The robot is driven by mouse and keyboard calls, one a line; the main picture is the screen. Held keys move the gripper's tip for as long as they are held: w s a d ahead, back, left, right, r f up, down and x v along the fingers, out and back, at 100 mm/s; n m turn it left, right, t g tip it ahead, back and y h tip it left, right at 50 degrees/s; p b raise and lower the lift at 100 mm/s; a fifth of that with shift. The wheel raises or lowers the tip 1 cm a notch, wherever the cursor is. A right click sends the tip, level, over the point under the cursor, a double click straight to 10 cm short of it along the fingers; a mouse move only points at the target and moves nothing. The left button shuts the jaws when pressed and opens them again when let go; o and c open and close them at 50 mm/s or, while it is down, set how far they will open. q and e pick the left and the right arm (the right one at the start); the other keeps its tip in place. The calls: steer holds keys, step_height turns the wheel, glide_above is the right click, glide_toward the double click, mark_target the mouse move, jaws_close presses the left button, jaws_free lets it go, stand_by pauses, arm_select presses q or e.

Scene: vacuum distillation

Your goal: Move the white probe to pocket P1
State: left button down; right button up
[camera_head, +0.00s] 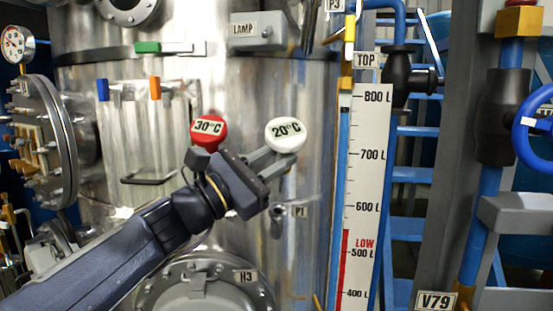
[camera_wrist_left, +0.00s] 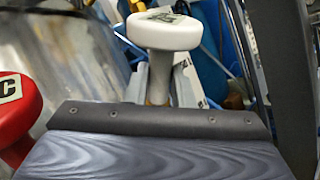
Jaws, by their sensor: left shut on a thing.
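The white probe (camera_head: 285,134), with a round head marked 20°C, is in front of the steel tank. My left gripper (camera_head: 272,162) is shut on its stem just below the head. In the left wrist view the white probe (camera_wrist_left: 163,31) stands upright between the fingers (camera_wrist_left: 160,85). The P1 label (camera_head: 298,210) is on the tank below and slightly right of the gripper. A small dark fitting (camera_head: 277,212), seemingly the pocket, sits left of that label. The probe's lower end is hidden or too small to tell. My right gripper is not in view.
A red probe (camera_head: 208,130) marked 30°C is close left of my gripper. A level scale (camera_head: 362,200) stands to the right. The H3 flange (camera_head: 205,285) is below, and a flanged port (camera_head: 50,140) is at the left. A blue valve wheel (camera_head: 535,125) is far right.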

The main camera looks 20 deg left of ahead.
arm_select(q)
steer(key=shift+w+a+f+b, duration=0.3)
steer(key=shift+w+f+b, duration=0.2)
steer(key=shift+f+b, duration=0.25)
steer(key=shift+w+a+f+b, duration=0.25)
steer(key=shift+w+f+b, duration=0.2)
steer(key=shift+f+b, duration=0.3)
steer(key=shift+w+a+f+b, duration=0.3)
steer(key=shift+w+f+b, duration=0.25)
steer(key=shift+f, duration=0.35)
steer(key=shift+b, duration=0.45)
steer(key=shift+f, duration=0.15)
stand_by(0.3)
steer(key=w+a+f+b, duration=0.2)
steer(key=w+f+b, duration=0.2)
steer(key=f+b, duration=0.2)
steer(key=shift+w+a+f, duration=0.4)
steer(key=shift+f, duration=0.35)
stand_by(2.4)
steer(key=c, duration=1.2)
jaws_free()
steer(key=shift+o, duration=0.2)
